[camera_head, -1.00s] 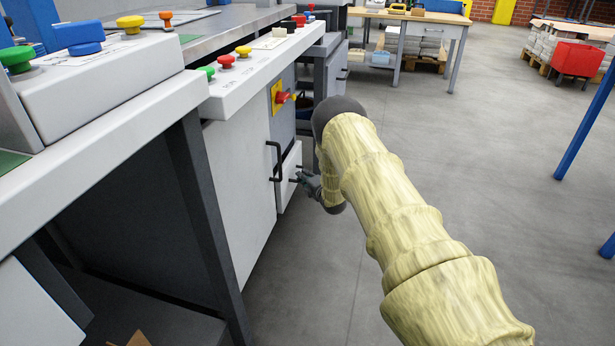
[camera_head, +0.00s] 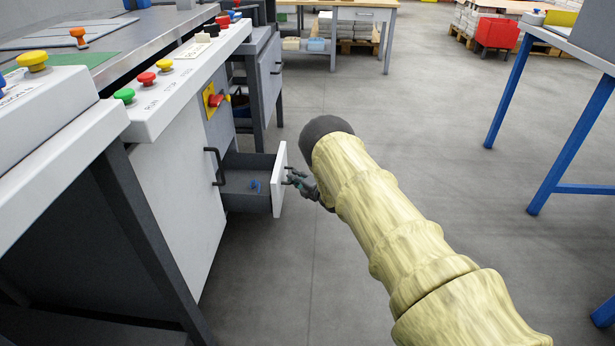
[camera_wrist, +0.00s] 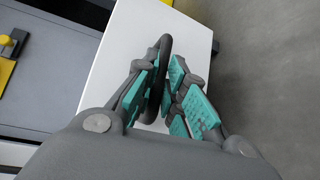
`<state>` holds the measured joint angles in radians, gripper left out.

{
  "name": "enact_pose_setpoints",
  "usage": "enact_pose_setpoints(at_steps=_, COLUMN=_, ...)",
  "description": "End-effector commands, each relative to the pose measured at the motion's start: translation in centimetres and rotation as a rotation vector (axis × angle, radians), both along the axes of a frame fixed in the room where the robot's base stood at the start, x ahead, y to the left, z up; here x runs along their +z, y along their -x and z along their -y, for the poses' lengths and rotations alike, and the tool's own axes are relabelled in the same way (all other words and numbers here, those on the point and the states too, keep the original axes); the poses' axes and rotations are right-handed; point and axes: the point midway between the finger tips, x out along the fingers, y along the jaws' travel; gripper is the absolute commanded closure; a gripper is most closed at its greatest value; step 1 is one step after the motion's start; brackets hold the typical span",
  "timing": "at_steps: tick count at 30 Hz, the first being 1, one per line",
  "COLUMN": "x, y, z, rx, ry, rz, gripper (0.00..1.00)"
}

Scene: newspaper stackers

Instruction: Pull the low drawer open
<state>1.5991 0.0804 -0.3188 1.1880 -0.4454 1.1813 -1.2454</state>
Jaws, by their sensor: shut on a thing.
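The low drawer (camera_head: 280,182) stands well out from the grey and white machine cabinet, with its white front toward my arm. Its dark inside (camera_head: 243,180) shows, and a small blue thing (camera_head: 255,185) lies in it. My gripper (camera_head: 300,182) is at the outer side of the drawer front. In the wrist view, the white drawer front (camera_wrist: 123,65) fills the middle, and my gripper (camera_wrist: 168,95) has its teal-padded fingers shut around the dark loop handle (camera_wrist: 164,50). The fingers partly hide the lower part of the handle.
The cabinet door (camera_head: 180,180) with a black handle (camera_head: 214,166) is left of the drawer. Above are a red and yellow switch (camera_head: 215,100) and a button panel (camera_head: 165,85). A blue-legged table (camera_head: 560,135) stands at right. The floor (camera_head: 420,130) between is clear.

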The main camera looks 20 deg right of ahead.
Motion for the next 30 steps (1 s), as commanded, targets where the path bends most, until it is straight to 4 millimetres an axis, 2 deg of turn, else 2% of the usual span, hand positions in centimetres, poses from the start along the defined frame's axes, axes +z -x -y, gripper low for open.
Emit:
enact_pose_setpoints(at_steps=1, x=-0.33, y=0.17, z=-0.77, rx=0.012, ry=-0.001, rz=-0.005, gripper=1.0)
enact_pose_setpoints(at_steps=3, x=-0.38, y=0.14, z=-1.03, rx=0.017, ry=-0.001, rz=-0.005, gripper=1.0)
enact_pose_setpoints(at_steps=14, x=-0.51, y=0.21, z=-1.12, rx=0.02, ry=-0.002, rz=-0.007, gripper=1.0)
enact_pose_setpoints(at_steps=15, x=-0.52, y=0.22, z=-1.11, rx=0.02, ry=-0.002, rz=-0.007, gripper=0.86)
enact_pose_setpoints(at_steps=18, x=-0.48, y=0.2, z=-1.0, rx=0.018, ry=-0.002, rz=-0.006, gripper=0.68)
enact_pose_setpoints(at_steps=30, x=-0.15, y=0.35, z=-0.5, rx=0.013, ry=0.0, rz=-0.003, gripper=0.66)
